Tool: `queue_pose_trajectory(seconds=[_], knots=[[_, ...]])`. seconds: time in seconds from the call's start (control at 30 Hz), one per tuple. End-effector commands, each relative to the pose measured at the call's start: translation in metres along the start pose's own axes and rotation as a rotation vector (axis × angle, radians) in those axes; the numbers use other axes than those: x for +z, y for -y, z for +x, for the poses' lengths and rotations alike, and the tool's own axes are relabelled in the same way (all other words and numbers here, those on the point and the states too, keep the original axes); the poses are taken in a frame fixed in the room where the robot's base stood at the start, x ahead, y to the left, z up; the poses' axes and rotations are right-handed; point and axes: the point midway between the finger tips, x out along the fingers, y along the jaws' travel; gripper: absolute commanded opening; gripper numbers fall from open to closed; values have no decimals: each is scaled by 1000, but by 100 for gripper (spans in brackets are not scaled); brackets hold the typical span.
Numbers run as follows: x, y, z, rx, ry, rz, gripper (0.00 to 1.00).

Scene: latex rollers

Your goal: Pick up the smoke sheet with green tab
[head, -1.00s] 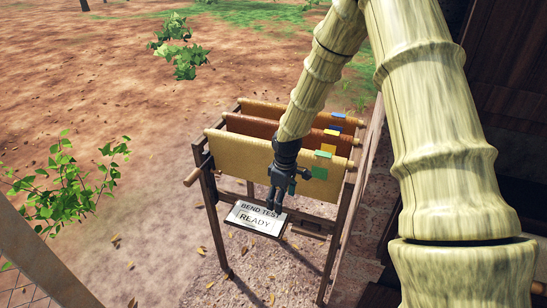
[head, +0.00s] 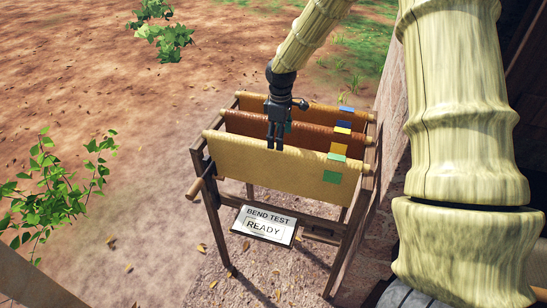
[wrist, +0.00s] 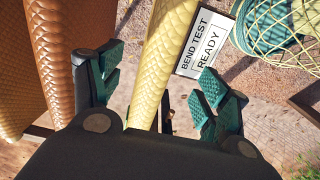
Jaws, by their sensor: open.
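The smoke sheet with green tab (head: 265,168) is the pale yellow front sheet, draped over the front bar of a wooden rack. Its green tab (head: 332,177) hangs at its right end. My gripper (head: 273,143) is at this sheet's top edge, left of the tab, pointing down. In the wrist view my gripper (wrist: 157,92) is open, and the yellow sheet (wrist: 168,45) runs between the spread fingers, nearer the left one. I see no clear contact. The tab is not visible in the wrist view.
Close behind hang a red-brown sheet (head: 240,122) with yellow tabs and an orange-brown sheet (head: 250,103) with blue tabs. A "BEND TEST READY" sign (head: 264,225) sits low on the rack front. A netted teal object (wrist: 280,25) shows in the wrist view. A wall stands at right.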

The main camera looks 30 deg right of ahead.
Motion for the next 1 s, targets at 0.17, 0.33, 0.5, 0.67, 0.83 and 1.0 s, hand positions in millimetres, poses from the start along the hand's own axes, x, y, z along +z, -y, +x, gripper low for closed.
queue_pose_trajectory(seconds=[0.17, 0.33, 0.5, 0.67, 0.83, 1.0], knots=[[-2, 1, 16, -3, 3, -2, 76], [-4, 2, 36, -2, 2, -5, 76], [-3, 2, 50, -2, 1, -5, 76], [-2, 1, 55, -1, 0, -3, 76], [1, 1, 63, -3, 2, -2, 76], [4, -1, 78, -2, 2, -1, 76]])
